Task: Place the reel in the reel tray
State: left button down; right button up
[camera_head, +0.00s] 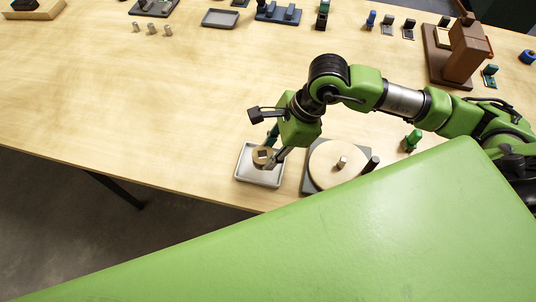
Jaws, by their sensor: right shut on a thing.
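The reel (262,154) is a small tan-brown disc with a square hole in its middle. The reel tray (243,176) is a shallow light-grey tray near the front edge of the table. My right gripper (272,153) points down over the tray, shut on the reel. The reel shows inside the tray's outline; I cannot tell whether it touches the tray floor. The fingers partly hide the reel's right side and the tray's right part. My left gripper is not in view.
A round cream disc (325,165) with a metal post stands on a grey base just right of the tray. A dark cylinder (371,164) and a green piece (413,139) are beyond it. A brown block device (465,52) stands at right. The table's left middle is clear.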

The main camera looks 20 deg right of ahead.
jog(key=shift+w+f, duration=0.45)
jog(key=shift+f, duration=0.1)
notch_tip(320, 180, down, 3)
jog(key=shift+w+f+p, duration=0.15)
jog(key=shift+f+p, duration=0.05)
jog(key=shift+p, duration=0.5)
jog(key=shift+f, duration=0.1)
jog(key=o, duration=0.7)
jog(key=shift+f, duration=0.1)
jog(key=o, duration=0.4)
